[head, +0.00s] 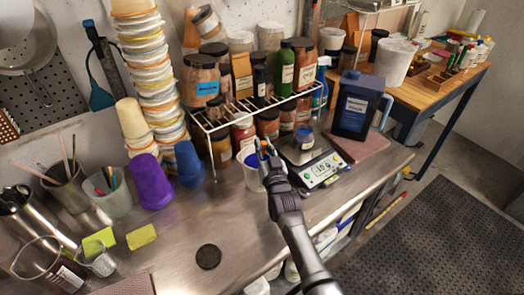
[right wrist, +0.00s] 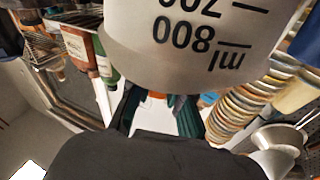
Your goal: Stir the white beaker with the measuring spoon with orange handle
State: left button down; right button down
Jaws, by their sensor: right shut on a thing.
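The white beaker (head: 252,181) stands on the steel worktop, in front of the wire rack and left of the scale. Its printed wall, marked in ml, fills the top of the right wrist view (right wrist: 190,50). Bluish contents show inside its rim in the head view. My right gripper (head: 267,154) is at the beaker's right rim, shut on the measuring spoon. A bit of the spoon's orange handle (right wrist: 157,95) shows between the fingers in the right wrist view. The spoon's bowl is hidden, so I cannot tell how deep it sits. My left gripper is not in view.
A digital scale (head: 322,170) with a small jar on it stands close right of the beaker. The wire rack (head: 250,117) with jars is behind. Purple (head: 150,182) and blue (head: 188,163) cups stand to the left. The front worktop is mostly clear around a black disc (head: 208,256).

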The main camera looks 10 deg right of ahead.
jog(key=shift+s+a+r, duration=0.15)
jog(key=shift+s+a, duration=0.3)
jog(key=shift+a, duration=0.2)
jog(key=shift+w+d+r+p, duration=0.1)
jog(key=shift+r+p, duration=0.15)
jog(key=shift+p, duration=0.2)
notch_tip(320, 180, up, 8)
jog(key=s+d+p, duration=0.1)
jog(key=p, duration=0.5)
jog(key=shift+d+r, duration=0.15)
jog(key=shift+r, duration=0.1)
jog(key=shift+s, duration=0.1)
